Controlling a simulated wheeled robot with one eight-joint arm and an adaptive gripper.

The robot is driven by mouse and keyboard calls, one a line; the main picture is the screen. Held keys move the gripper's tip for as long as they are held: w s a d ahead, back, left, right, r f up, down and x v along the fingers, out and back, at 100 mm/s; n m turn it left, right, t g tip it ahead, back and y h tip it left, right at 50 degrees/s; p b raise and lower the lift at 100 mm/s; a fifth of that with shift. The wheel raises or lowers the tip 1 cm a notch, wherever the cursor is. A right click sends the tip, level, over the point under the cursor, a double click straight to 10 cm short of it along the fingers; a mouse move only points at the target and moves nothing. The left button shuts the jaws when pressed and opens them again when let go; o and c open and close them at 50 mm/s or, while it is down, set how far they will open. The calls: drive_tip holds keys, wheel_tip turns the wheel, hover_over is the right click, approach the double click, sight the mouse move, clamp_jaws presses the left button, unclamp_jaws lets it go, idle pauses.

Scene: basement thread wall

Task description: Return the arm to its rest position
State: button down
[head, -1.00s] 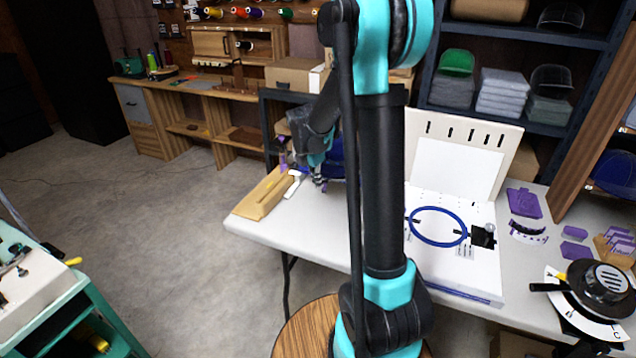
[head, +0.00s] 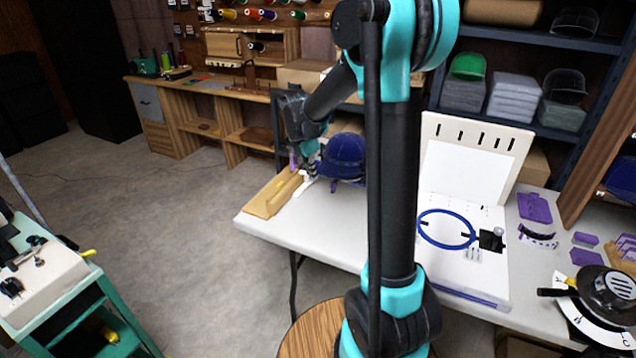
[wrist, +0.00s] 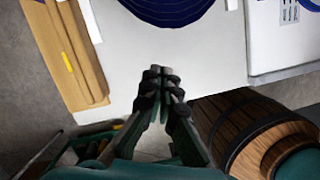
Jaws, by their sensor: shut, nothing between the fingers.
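My arm rises in front of the white table (head: 265,226) in the head view and bends down and left at its top. My gripper (head: 310,172) hangs over the table's left part, to the left of a blue cap (head: 345,155). In the wrist view my gripper (wrist: 160,76) has its dark fingers together, with nothing between them. Below the fingers is bare white tabletop. The blue cap's edge (wrist: 168,10) shows at the top of the wrist view, apart from the fingertips.
A long tan wooden piece (head: 268,198) lies at the table's left edge. A white board with a blue hoop (head: 447,229) stands right of my arm. A black pan-like object (head: 607,291) is at far right. A teal cart (head: 95,300) stands at left. Floor between is clear.

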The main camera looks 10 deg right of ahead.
drive_tip(key=w+d+v, duration=0.1)
drive_tip(key=v, duration=0.3)
drive_tip(key=s+d+f+m+t+y, duration=0.1)
drive_tip(key=s+f+m, duration=0.4)
drive_tip(key=s+m, duration=0.6)
drive_tip(key=s+d+f+m+t+y, duration=0.1)
drive_tip(key=s+d+f+m, duration=0.2)
drive_tip(key=s+m, duration=0.9)
drive_tip(key=shift+s+d+f+m+t, duration=0.3)
drive_tip(key=shift+s+d+f+t, duration=0.1)
drive_tip(key=shift+s+f, duration=0.9)
drive_tip(key=shift+s+r, duration=0.1)
drive_tip(key=shift+r, duration=0.05)
